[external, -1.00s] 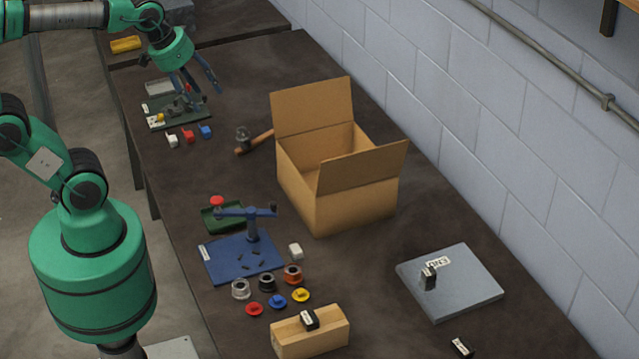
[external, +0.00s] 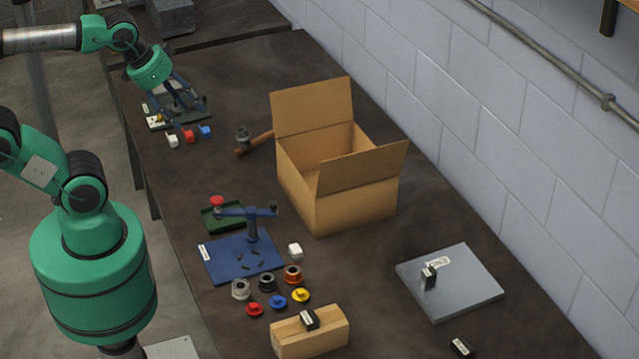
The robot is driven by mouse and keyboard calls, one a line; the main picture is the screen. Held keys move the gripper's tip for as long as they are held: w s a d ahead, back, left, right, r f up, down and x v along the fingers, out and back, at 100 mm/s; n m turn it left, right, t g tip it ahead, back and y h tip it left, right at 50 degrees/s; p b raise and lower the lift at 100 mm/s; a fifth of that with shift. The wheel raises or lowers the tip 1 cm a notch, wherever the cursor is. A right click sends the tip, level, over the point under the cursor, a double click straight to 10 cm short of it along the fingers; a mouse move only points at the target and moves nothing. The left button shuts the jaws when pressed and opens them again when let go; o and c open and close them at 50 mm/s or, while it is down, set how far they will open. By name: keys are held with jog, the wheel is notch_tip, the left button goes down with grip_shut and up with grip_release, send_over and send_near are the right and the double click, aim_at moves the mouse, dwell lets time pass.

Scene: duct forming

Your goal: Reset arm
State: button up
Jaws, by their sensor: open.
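My gripper (external: 176,110) is at the upper left of the external view, pointing down. It is open and appears empty, with its fingers over or in front of a small green fixture plate (external: 197,119). I cannot tell whether the fingers touch the fixture. My arm reaches from the green base at the left edge, with its wrist held above the table. The fingers hide part of the fixture.
An open cardboard box (external: 358,205) stands mid-table, with a hammer (external: 258,144) beside it. Small white, red and blue pieces lie by the green fixture.

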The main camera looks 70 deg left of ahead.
notch_tip(320, 180, down, 12)
jog(key=b, duration=1.1)
jog(key=shift+r, duration=0.2)
dwell(0.4)
